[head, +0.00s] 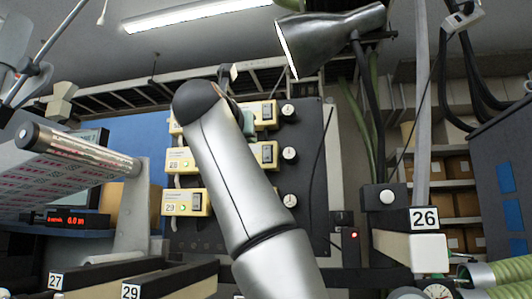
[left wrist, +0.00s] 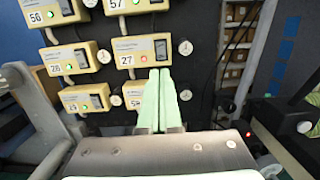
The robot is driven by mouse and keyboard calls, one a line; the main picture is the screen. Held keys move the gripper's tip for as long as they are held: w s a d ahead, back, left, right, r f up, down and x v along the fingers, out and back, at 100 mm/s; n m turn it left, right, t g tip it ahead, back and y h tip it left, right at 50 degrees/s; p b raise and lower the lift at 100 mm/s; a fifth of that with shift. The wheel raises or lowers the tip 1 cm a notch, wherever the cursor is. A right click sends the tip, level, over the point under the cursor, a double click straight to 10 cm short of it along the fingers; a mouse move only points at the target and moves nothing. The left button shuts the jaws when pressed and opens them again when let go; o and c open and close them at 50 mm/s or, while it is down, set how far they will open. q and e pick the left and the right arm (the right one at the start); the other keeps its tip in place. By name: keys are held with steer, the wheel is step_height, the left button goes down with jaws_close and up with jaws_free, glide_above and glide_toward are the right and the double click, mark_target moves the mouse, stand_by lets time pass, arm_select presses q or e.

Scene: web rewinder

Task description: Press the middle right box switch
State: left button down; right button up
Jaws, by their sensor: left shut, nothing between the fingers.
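The middle right switch box (left wrist: 140,52) is cream, labelled 27, with a dark rocker switch (left wrist: 161,48) and a small lit lamp, on a dark panel in the left wrist view. In the head view my arm covers most of this box; its right end (head: 266,155) shows. My left gripper (left wrist: 160,72) is shut and empty, its pale green fingers pointing up the picture. Its tips overlap the lower edge of box 27, below the rocker; I cannot tell if they touch. In the head view a bit of the gripper (head: 247,123) shows beside my arm. My right gripper is not in view.
Other switch boxes surround it: box 28 (left wrist: 70,59) at left, box 57 (left wrist: 130,5) above, and a bottom right box (left wrist: 131,95) partly behind the fingers. Round dials (head: 289,154) line the right side. A metal lamp (head: 330,35) hangs above the panel.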

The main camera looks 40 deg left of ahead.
arm_select(q)
steer(key=shift+s+d, duration=0.1)
steer(key=shift+s, duration=0.05)
steer(key=p, duration=0.4)
glide_toward(267, 149)
steer(key=p+x, duration=0.2)
steer(key=x, duration=0.4)
steer(key=shift+s, duration=0.1)
steer(key=shift+w+a+p, duration=0.3)
steer(key=shift+w+p, duration=0.15)
steer(key=shift+w+a+r, duration=0.1)
